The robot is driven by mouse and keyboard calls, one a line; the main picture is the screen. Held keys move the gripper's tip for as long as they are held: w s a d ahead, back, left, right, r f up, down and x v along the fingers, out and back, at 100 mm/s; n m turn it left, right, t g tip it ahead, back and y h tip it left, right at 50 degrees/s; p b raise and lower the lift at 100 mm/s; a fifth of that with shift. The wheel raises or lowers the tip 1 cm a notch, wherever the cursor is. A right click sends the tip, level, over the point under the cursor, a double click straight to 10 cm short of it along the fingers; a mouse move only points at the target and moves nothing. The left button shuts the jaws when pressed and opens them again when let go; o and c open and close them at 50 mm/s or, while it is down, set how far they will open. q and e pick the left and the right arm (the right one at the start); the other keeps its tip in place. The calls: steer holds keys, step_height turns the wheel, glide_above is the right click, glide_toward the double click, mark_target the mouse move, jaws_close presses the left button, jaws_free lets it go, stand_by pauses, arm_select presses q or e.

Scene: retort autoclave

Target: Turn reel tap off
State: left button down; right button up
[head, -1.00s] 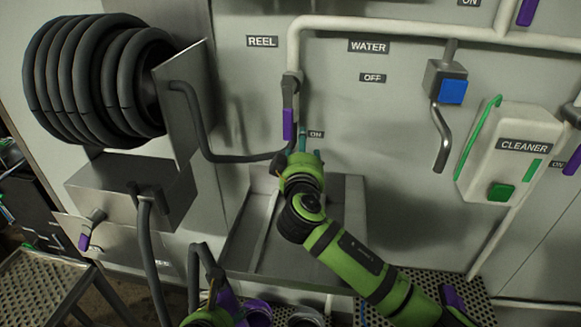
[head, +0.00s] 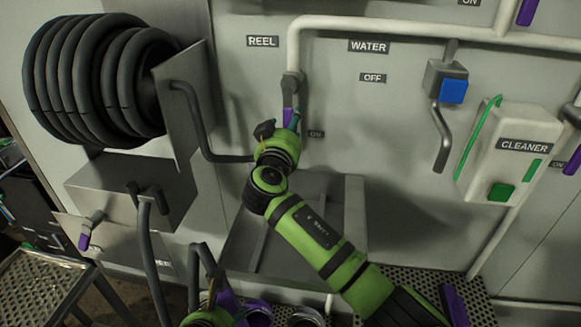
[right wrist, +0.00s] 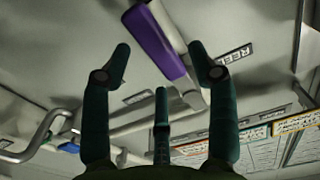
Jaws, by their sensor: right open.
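The reel tap has a purple lever (head: 288,116) on the white pipe below the REEL label (head: 262,41). The lever hangs down beside the ON label (head: 316,134); its lower end is hidden by my right gripper (head: 279,128). That gripper is open at the lever. In the right wrist view the lever (right wrist: 155,42) shows between the spread fingertips of the right gripper (right wrist: 160,50); I see no clear contact. The OFF label (head: 373,77) is up and right of the lever. A green part of my left arm shows at the bottom edge; its finger state is unclear.
A hose reel (head: 95,80) with a steel bracket stands left, its dark hose running to the pipe. A blue-faced water valve (head: 453,91) and a white cleaner box (head: 510,155) are on the right. A steel basin (head: 345,235) lies below.

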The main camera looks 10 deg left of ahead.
mark_target(290, 119)
steer(key=shift+w, duration=1.75)
jaws_close()
